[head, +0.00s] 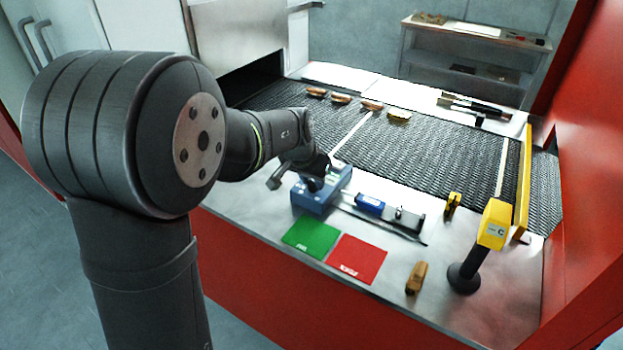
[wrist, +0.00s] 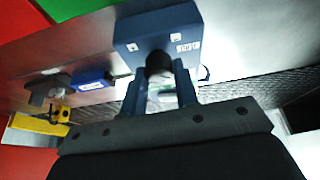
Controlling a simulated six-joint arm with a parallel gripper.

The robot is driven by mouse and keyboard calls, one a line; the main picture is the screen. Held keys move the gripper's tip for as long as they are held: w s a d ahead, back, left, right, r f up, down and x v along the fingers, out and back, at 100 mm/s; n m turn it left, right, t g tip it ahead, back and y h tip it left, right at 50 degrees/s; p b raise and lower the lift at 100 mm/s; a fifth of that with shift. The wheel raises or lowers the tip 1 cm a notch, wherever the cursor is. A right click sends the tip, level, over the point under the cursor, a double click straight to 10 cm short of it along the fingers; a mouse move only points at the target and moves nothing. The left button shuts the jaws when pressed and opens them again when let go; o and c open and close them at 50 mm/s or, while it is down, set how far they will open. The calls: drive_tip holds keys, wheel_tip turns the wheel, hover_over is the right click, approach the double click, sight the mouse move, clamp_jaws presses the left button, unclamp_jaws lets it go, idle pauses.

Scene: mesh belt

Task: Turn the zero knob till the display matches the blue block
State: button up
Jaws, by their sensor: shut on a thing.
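A blue instrument box (head: 311,203) sits on the steel table edge beside the belt, and its face fills the top of the wrist view (wrist: 135,32). A dark round knob (wrist: 158,62) stands out from the box. My gripper (wrist: 160,76) is shut on the knob, one finger on each side. In the head view my gripper (head: 312,178) is at the top of the box, and the knob is mostly hidden. Small light markings (wrist: 187,47) show on the box, too small to read. A blue block (head: 370,203) lies right of the box, by a grey fixture; it also shows in the wrist view (wrist: 92,80).
A green mat (head: 311,236) and a red mat (head: 357,259) lie in front of the box. A tan piece (head: 416,278) and a yellow-headed post (head: 493,225) stand to the right. Several brown pieces (head: 372,105) lie on the dark mesh belt (head: 440,150) behind.

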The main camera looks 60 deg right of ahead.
drive_tip(key=shift+s+n+t, duration=0.1)
drive_tip(key=shift+n+t, duration=0.3)
drive_tip(key=shift+n, duration=0.7)
drive_tip(key=o, duration=1)
drive_tip(key=shift+c, duration=0.2)
drive_tip(key=shift+r, duration=0.1)
drive_tip(key=v, duration=1.7)
drive_tip(key=shift+r, duration=0.15)
drive_tip(key=shift+s+d, duration=0.1)
drive_tip(key=shift+s, duration=0.05)
drive_tip(key=x, duration=1.7)
drive_tip(key=shift+f, duration=0.25)
